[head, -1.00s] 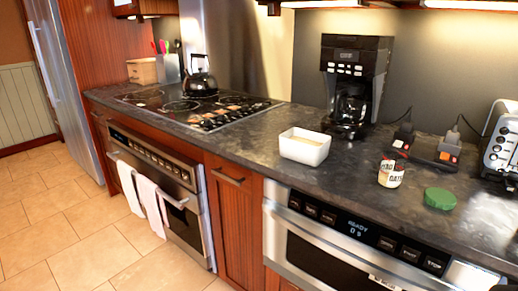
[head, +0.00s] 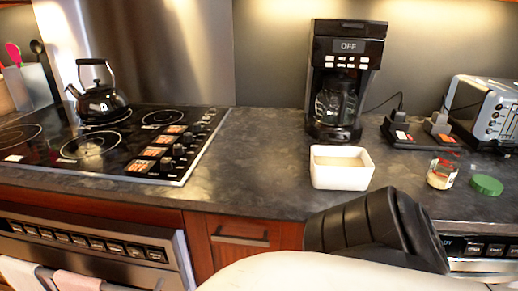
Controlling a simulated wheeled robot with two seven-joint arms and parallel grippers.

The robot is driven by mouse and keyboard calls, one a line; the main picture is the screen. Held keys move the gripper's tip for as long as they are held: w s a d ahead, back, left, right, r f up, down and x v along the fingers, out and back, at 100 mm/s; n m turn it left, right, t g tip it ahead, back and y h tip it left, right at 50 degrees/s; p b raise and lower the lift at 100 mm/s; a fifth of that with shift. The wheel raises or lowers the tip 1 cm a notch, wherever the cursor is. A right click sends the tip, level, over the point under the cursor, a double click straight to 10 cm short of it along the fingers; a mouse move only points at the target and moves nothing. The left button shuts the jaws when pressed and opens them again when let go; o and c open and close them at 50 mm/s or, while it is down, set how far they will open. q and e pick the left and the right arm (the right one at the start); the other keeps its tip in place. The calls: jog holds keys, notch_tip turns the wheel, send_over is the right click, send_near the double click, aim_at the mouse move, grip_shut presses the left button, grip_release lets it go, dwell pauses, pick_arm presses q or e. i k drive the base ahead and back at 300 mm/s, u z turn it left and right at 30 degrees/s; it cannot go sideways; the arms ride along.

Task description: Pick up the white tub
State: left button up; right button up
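The white tub (head: 341,178) is a small, open, rectangular container. It stands upright on the dark counter (head: 262,165), in front of the coffee maker. Its inside looks tan and its contents cannot be made out. A white and black part of one of my arms crosses the bottom of the head view, just below and in front of the tub, and does not visibly touch it. No gripper fingers show in this view.
A black coffee maker (head: 345,80) stands behind the tub. A small jar (head: 442,172), a green lid (head: 487,185), black chargers (head: 408,133) and a toaster (head: 487,108) are on the right. A cooktop (head: 110,145) with a kettle (head: 98,97) lies left. The counter between cooktop and tub is clear.

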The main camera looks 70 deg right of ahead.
aim_at(339, 168)
jog(key=i, duration=0.65)
jog(key=z, duration=3.05)
